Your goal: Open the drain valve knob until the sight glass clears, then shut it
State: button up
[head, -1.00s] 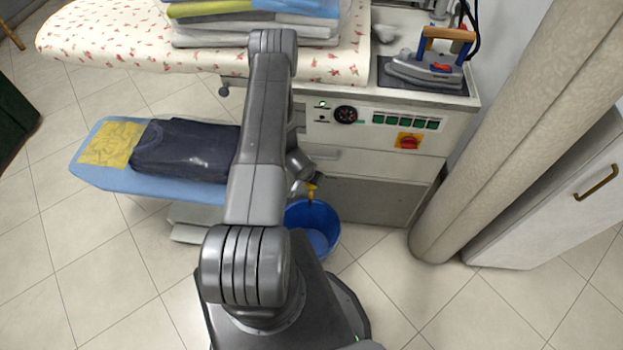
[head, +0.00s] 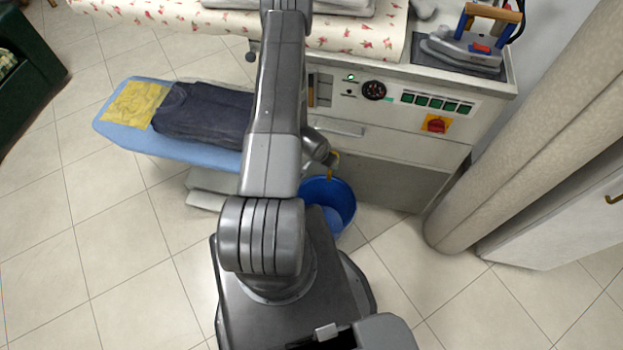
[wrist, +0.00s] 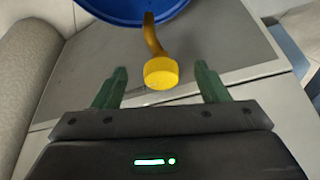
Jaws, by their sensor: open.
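The yellow drain valve knob (wrist: 161,73) sits on the end of a curved brass pipe (wrist: 151,34) in the wrist view. My gripper (wrist: 160,86) is open, with one green finger left of the knob and one right, both apart from it. In the head view a small yellow piece of the valve (head: 331,174) shows above the bucket beside my arm, which hides most of my gripper. A narrow dark and tan window (head: 320,90) on the machine front is partly covered by my arm; I cannot tell if it is the sight glass or its state.
A blue bucket (head: 340,191) stands on the floor below the valve. An ironing board (head: 120,126) with folded clothes is left; a beige column (head: 520,120) is right.

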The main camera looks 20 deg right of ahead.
jog(key=s+a+b, duration=0.1)
jog(key=s+a, duration=0.4)
jog(key=a, duration=0.1)
jog(key=shift+a, duration=0.35)
dwell(2.9)
